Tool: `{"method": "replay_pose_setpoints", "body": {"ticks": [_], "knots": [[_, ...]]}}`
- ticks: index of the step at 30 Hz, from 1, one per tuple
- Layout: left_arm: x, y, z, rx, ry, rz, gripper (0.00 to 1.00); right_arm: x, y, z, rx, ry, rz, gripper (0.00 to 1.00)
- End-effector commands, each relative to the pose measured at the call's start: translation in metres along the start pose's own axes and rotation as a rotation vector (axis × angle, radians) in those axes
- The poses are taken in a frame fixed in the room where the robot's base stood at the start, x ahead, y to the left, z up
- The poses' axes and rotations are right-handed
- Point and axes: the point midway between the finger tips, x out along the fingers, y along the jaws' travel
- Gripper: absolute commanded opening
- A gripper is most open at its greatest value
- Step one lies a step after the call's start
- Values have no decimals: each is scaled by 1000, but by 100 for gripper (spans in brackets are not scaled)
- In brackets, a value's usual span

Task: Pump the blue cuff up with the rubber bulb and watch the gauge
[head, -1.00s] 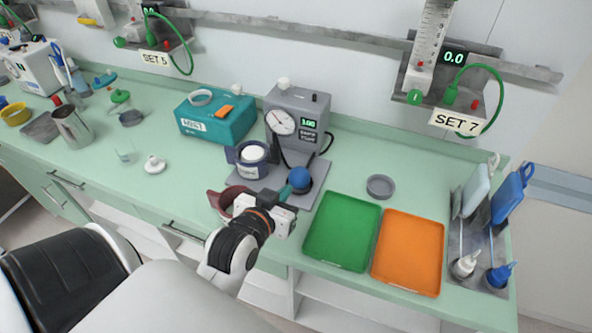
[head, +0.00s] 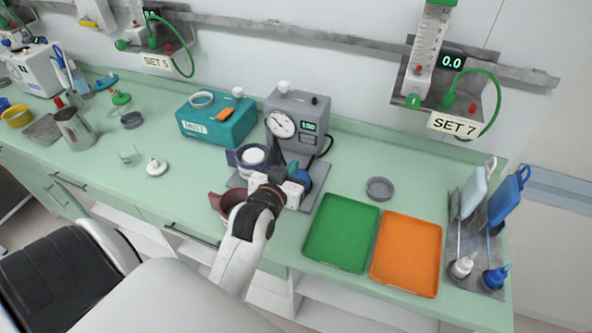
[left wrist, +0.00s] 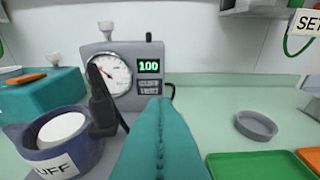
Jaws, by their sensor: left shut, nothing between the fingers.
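The blue cuff (head: 238,160) is wrapped around a white cylinder left of my gripper; it also shows in the left wrist view (left wrist: 25,145), with a CUFF label. The grey gauge unit (head: 311,104) stands behind, with a round dial (head: 282,124) and a green display reading 100, clear in the left wrist view (left wrist: 149,66).
A green tray (head: 341,232) and an orange tray (head: 407,253) lie to the right, with a grey dish (head: 379,188) behind. A teal box (head: 215,124) stands behind left. A dark red open ring (head: 222,203) lies left of my wrist. A bottle rack (head: 484,245) stands far right.

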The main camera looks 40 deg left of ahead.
Motion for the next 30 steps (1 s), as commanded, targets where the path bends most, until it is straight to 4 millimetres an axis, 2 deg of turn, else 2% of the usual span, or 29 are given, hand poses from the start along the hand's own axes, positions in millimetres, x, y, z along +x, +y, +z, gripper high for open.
{"method": "replay_pose_setpoints", "body": {"ticks": [3, 5, 7, 12, 26, 30], "knots": [[26, 0, 3, 0, -1, 0, 0, -7, 0, 1, 0, 0, 0, 36], [36, 0, -1, 0, 3, 0, 0, -9, 0, 1, 0, 0, 0, 36], [36, 0, -16, 1, 6, 0, 0, -10, 0, 1, 0, 0, 0, 36], [40, 0, -33, 1, 3, 0, 0, -12, 0, 1, 0, 0, 0, 36], [41, 0, -40, 0, 1, 0, 0, -12, 0, 1, 0, 0, 0, 36], [45, 0, -54, 1, 4, 0, 0, -9, 0, 1, 0, 0, 0, 36]]}}
